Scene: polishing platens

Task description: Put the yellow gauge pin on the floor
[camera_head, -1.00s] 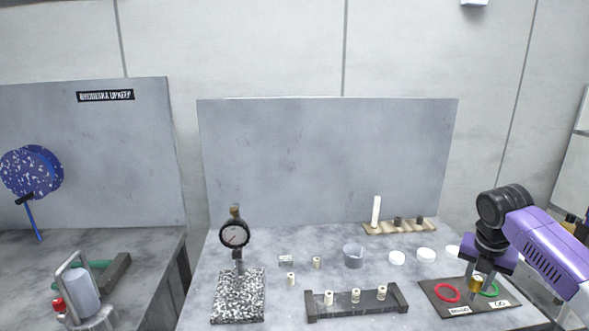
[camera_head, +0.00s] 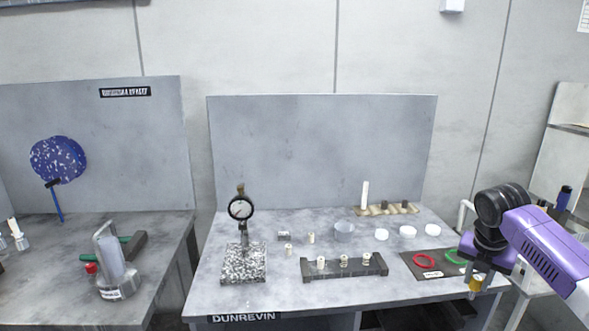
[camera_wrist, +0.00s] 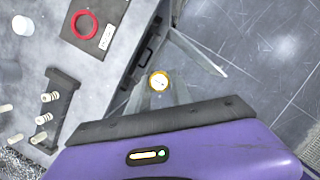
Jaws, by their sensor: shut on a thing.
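The yellow gauge pin (camera_head: 475,284) is a short yellow cylinder with a pale end. My gripper (camera_head: 478,276) is shut on it, at the front right edge of the grey table (camera_head: 215,299) in the head view. In the wrist view the pin (camera_wrist: 158,81) shows end-on as a yellow ring with a pale face, between the fingertips of my gripper (camera_wrist: 159,90). There it lies past the table's edge with the grey tiled floor (camera_wrist: 262,45) below. The pin's height above the floor is hard to tell.
A dark mat (camera_head: 410,266) with a red ring (camera_head: 424,261) and a green ring (camera_head: 456,256) lies at the table's right. A dark rack (camera_head: 345,272) holds pale pins. A dial gauge (camera_head: 241,208) stands at left. The floor is open beyond the table in the wrist view.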

